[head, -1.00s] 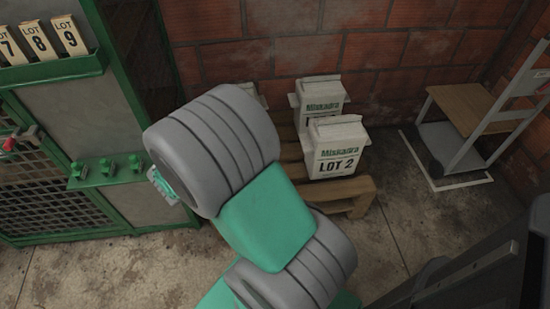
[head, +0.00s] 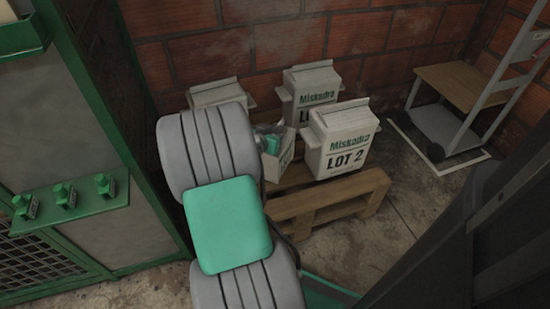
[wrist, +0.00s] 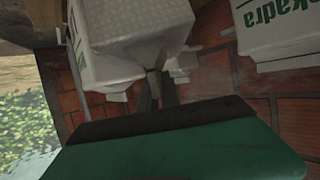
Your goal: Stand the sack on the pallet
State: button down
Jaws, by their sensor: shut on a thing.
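A pale sack (head: 282,160) shows just right of my arm in the head view, partly hidden by it. It looks slightly tilted, over the front left part of the wooden pallet (head: 325,207). I cannot tell whether its base touches the boards. My gripper (head: 268,138) is at its top, mostly hidden by my arm. In the wrist view the dark fingers (wrist: 157,88) are shut on this sack (wrist: 130,40) at its top edge.
The LOT 2 sack (head: 342,142) stands on the pallet close to the right of the held sack. Another sack (head: 310,92) is behind it, and one (head: 217,93) is at the back left. A hand truck (head: 490,100) stands right.

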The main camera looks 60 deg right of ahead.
aim_at(274, 166)
notch_tip(274, 166, down, 9)
jog(key=b, duration=0.3)
jog(key=shift+f+b, duration=0.15)
jog(key=shift+b, duration=0.25)
jog(key=shift+f, duration=0.2)
jog(key=c, duration=1.6)
grip_release()
jog(key=shift+o, duration=0.2)
